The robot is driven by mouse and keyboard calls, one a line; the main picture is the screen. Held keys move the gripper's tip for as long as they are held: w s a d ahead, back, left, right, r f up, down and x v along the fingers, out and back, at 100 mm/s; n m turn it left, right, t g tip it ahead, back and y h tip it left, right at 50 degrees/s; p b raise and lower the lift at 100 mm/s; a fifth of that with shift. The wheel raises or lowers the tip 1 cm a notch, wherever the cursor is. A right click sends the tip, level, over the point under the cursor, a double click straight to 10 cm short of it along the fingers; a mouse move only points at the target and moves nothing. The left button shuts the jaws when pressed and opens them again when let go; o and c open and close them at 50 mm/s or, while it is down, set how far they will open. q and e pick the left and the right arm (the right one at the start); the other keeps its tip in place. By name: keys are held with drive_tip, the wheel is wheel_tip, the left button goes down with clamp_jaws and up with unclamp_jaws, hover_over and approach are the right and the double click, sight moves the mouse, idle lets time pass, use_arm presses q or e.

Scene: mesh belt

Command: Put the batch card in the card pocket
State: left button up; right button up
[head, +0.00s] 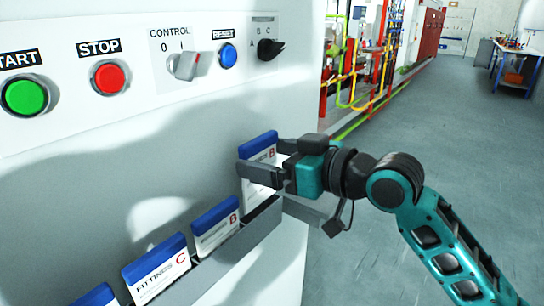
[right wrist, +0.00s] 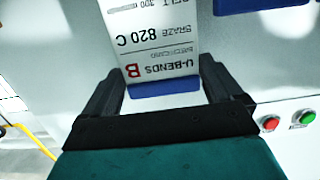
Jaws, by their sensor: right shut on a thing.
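The batch card (head: 259,178) is white with a blue top edge and stands upright between the fingers of my right gripper (head: 262,162). In the right wrist view the card (right wrist: 150,35) reads "U-BENDS", a red B and "820 C", upside down. My right gripper (right wrist: 153,88) is shut on it near the blue edge. The card's lower end is at the far end of a grey rack (head: 237,252) on the panel; I cannot tell whether it is inside the rack. No separate card pocket can be made out. My left gripper is out of view.
Several other blue-topped cards stand in the rack, among them a "B" card (head: 215,228) and a "FITTINGS C" card (head: 157,270). Above are a green start button (head: 25,95), a red stop button (head: 109,77) and switches. Open floor (head: 450,160) lies to the right.

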sight(262, 193)
use_arm(q)
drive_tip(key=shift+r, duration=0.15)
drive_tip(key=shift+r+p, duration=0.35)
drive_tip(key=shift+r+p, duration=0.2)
drive_tip(key=shift+p, duration=0.15)
idle(0.5)
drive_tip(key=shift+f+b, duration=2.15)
drive_tip(key=shift+b, duration=0.05)
use_arm(e)
drive_tip(key=shift+f, duration=3.85)
drive_tip(key=o, duration=0.7)
drive_tip(key=shift+s+d+r, duration=0.1)
drive_tip(key=shift+s+d, duration=0.1)
drive_tip(key=shift+d, duration=0.15)
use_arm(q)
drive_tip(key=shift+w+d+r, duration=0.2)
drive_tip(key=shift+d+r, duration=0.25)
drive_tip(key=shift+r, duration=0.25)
use_arm(e)
drive_tip(key=v, duration=1.2)
